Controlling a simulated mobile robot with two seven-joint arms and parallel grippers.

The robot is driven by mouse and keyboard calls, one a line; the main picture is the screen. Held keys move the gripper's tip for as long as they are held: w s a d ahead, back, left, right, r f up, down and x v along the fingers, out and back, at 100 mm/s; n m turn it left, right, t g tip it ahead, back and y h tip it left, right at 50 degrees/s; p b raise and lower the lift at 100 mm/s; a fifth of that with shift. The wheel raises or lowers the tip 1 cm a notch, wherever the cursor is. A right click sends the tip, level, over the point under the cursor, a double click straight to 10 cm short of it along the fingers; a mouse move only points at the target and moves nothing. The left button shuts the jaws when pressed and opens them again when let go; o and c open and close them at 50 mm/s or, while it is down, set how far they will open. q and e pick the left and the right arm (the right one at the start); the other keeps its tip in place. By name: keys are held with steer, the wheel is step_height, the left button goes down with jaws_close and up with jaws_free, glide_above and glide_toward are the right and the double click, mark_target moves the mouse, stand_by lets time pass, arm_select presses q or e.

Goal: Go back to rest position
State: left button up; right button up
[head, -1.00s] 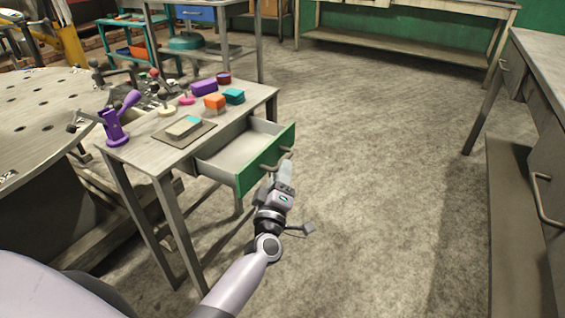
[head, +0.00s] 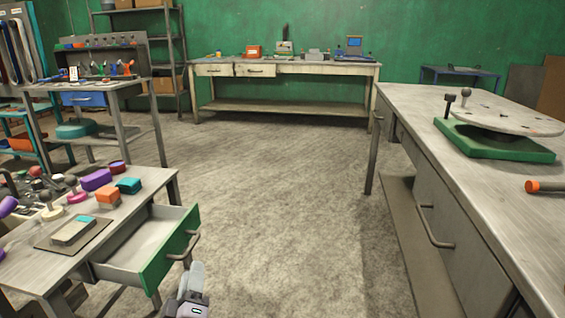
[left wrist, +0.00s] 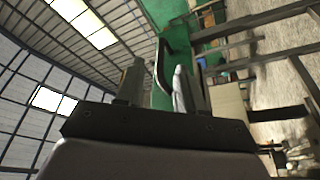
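My left gripper (head: 195,270) shows at the bottom of the head view, just below and in front of the handle (head: 185,246) of the green-fronted drawer (head: 163,262). The drawer stands pulled out from the small table, and its tray looks empty. In the left wrist view the two fingers of my left gripper (left wrist: 158,88) are spread apart. The dark handle (left wrist: 161,66) shows in the gap beyond them, with the green drawer front behind it. I see nothing held. My right gripper is in neither view.
The small table (head: 28,268) carries several coloured blocks and knobs. A long grey workbench (head: 440,170) runs along the right, with a green-based turntable (head: 495,140) on it. A pale bench (head: 290,75) stands at the back wall. The floor between is clear.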

arm_select(q)
steer(key=s+d+f+m+g+h, duration=0.25)
steer(key=s+f+m, duration=0.2)
steer(key=s, duration=0.25)
steer(key=s+d+f+m+g+h, duration=0.2)
steer(key=s+f+m+g+h, duration=0.1)
steer(key=s+m, duration=0.35)
steer(key=s+d+f+m+g+h, duration=0.25)
steer(key=s+m, duration=0.25)
steer(key=s, duration=0.3)
steer(key=s+a+r+g+y+p, duration=0.1)
steer(key=s+a+r+p, duration=0.2)
steer(key=r+p, duration=1.1)
steer(key=p, duration=0.7)
steer(key=shift+a+y, duration=0.15)
steer(key=shift+y, duration=0.15)
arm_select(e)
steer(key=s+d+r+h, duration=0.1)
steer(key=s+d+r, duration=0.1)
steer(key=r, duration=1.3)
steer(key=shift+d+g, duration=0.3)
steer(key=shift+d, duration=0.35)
arm_select(q)
steer(key=shift+r, duration=0.15)
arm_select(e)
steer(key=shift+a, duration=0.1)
